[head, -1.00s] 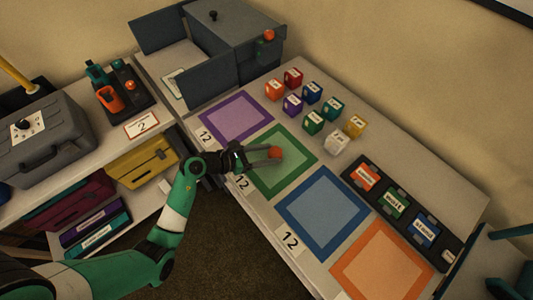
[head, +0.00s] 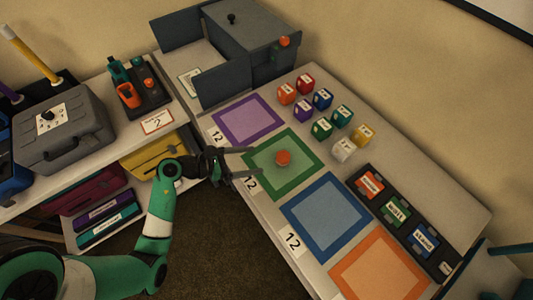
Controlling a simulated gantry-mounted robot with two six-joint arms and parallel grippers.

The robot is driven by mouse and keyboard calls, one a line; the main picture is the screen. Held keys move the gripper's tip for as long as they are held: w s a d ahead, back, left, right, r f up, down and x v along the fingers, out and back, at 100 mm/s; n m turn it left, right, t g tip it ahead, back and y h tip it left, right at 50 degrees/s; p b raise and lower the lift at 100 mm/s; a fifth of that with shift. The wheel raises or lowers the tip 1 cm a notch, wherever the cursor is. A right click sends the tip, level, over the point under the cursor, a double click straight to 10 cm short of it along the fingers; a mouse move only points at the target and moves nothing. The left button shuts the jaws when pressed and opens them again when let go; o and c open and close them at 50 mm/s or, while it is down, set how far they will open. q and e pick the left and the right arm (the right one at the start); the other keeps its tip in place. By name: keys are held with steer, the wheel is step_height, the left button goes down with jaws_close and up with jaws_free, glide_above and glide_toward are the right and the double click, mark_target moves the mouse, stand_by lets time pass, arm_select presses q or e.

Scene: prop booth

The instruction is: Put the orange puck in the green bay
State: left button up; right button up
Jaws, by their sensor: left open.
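The orange puck (head: 283,158) lies inside the green bay (head: 283,193), near the middle of its pale green inner square. The bay is a green-framed square on the table, between the purple and blue ones. My left gripper (head: 246,164) is open and empty at the left edge of the green bay, with its fingers pointing right toward the puck and clear of it. My right gripper is not in the head view.
A purple bay (head: 250,121), a blue bay (head: 326,217) and an orange bay (head: 381,272) line the table. Several coloured blocks (head: 322,128) stand behind. A dark label rack (head: 405,216) lies at the right. A grey cabinet (head: 240,48) stands at the back.

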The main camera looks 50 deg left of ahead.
arm_select(q)
steer(key=shift+v, duration=1.45)
